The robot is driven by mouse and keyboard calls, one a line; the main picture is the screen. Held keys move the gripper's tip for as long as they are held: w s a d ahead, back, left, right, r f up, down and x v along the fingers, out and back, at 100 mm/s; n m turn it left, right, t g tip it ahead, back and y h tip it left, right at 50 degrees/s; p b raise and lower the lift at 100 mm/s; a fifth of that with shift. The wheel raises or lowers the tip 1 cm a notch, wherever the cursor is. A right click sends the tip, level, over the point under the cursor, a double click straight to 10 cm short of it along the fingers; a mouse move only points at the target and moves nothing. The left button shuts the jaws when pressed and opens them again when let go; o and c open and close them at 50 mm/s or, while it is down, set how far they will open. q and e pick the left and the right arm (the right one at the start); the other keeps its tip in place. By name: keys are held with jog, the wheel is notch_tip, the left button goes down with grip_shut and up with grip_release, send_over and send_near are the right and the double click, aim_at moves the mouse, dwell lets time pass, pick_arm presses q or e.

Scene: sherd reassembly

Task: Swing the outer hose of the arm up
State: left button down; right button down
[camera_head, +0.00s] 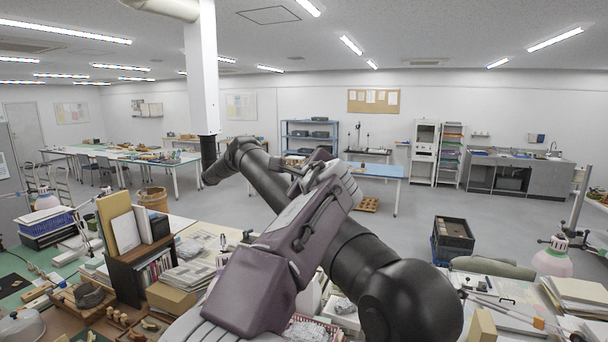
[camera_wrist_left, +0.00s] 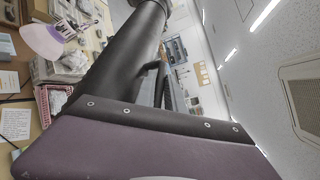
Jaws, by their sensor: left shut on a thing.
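The arm is a black hose (camera_head: 360,252) that runs diagonally from a thick round black end at the lower right up to a bend (camera_head: 243,150) at the left. Beyond the bend, a short black section meets the lower end of a white vertical duct (camera_head: 202,75). My left gripper (camera_head: 322,182), purple and grey, comes up from the bottom and is shut on the hose near its middle. The fingertips are partly hidden against the hose. In the left wrist view the black hose (camera_wrist_left: 120,65) runs upward behind the purple gripper body. My right gripper is not in view.
A cluttered workbench lies below, with a book rack (camera_head: 140,262), a cardboard box (camera_head: 172,299) and paper stacks. A pink-white lamp (camera_head: 553,260) stands at the right. A black crate (camera_head: 453,240) is on the floor. The air above the hose is clear.

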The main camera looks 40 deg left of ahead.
pick_arm(q)
jog(key=c, duration=1.7)
grip_release()
jog(key=shift+f, duration=0.1)
jog(key=shift+a, duration=0.1)
jog(key=shift+s, duration=0.1)
jog(key=b+v, duration=0.3)
jog(key=v, duration=0.6)
jog(key=shift+s, duration=0.1)
jog(key=shift+a, duration=0.1)
